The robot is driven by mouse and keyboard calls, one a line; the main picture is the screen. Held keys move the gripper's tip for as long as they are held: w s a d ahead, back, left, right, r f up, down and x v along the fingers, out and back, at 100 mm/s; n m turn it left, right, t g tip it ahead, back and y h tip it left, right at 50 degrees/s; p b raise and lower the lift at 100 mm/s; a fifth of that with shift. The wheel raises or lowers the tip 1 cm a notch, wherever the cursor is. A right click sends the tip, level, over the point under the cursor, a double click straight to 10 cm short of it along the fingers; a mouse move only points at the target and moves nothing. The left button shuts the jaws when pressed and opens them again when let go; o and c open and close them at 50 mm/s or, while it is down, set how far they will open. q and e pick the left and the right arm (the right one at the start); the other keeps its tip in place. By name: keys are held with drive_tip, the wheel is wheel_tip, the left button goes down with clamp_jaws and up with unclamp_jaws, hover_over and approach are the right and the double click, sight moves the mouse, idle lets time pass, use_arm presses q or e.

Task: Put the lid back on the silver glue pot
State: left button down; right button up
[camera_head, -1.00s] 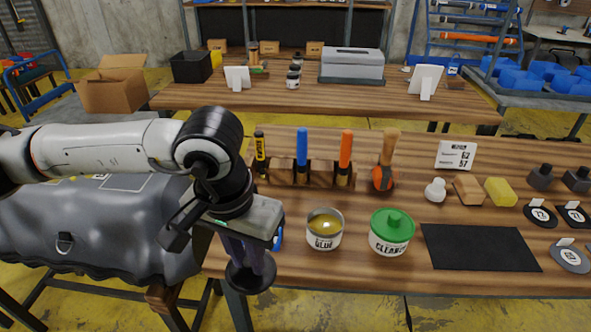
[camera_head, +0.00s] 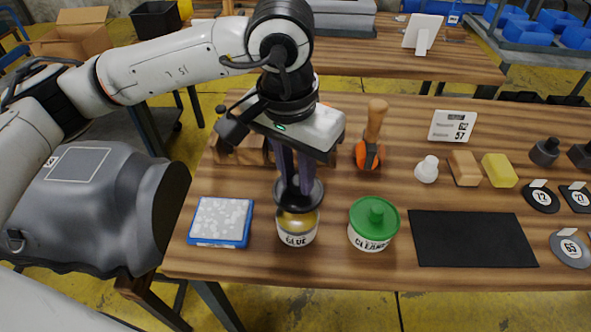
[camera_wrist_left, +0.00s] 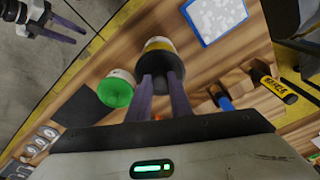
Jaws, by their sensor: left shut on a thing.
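The silver glue pot (camera_head: 297,238) stands near the table's front edge, its amber contents partly visible. My left gripper (camera_head: 299,186) points down over the pot, shut on a dark round lid (camera_head: 284,196). The lid is just above the pot's back part in the head view; I cannot tell if it touches the rim. In the left wrist view the glue pot (camera_wrist_left: 158,45) lies just beyond the fingertips (camera_wrist_left: 160,82). My right gripper (camera_wrist_left: 70,30) shows at the top left of that view, with its fingers apart and empty.
The green-lidded cleaner pot (camera_head: 374,224) stands close to the right of the glue pot. A blue-edged pad (camera_head: 220,222) lies to the left. The tool rack (camera_head: 240,152) and an orange-headed tool (camera_head: 371,140) stand behind. A black mat (camera_head: 470,238) lies farther right.

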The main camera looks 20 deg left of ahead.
sight(296, 192)
use_arm(q)
drive_tip(key=shift+f, duration=0.7)
wheel_tip(296, 192, down, 4)
drive_tip(key=b, duration=0.2)
drive_tip(key=shift+r+b, duration=0.15)
drive_tip(key=shift+b, duration=0.25)
drive_tip(key=shift+f+b, duration=0.4)
use_arm(e)
drive_tip(key=shift+w+a+f, duration=0.65)
drive_tip(key=shift+w+f, duration=0.05)
drive_tip(key=shift+f, duration=0.15)
drive_tip(key=shift+d+f, duration=0.1)
drive_tip(key=shift+d, duration=0.1)
use_arm(q)
drive_tip(key=shift+b, duration=0.45)
use_arm(e)
drive_tip(key=shift+s+f, duration=0.1)
drive_tip(key=shift+f, duration=0.35)
use_arm(q)
drive_tip(key=shift+b, duration=0.4)
use_arm(e)
drive_tip(key=shift+a+f, duration=0.1)
drive_tip(key=shift+f, duration=0.2)
use_arm(q)
drive_tip(key=shift+f+b, duration=0.15)
drive_tip(key=shift+b, duration=0.75)
use_arm(e)
drive_tip(key=shift+f, duration=0.95)
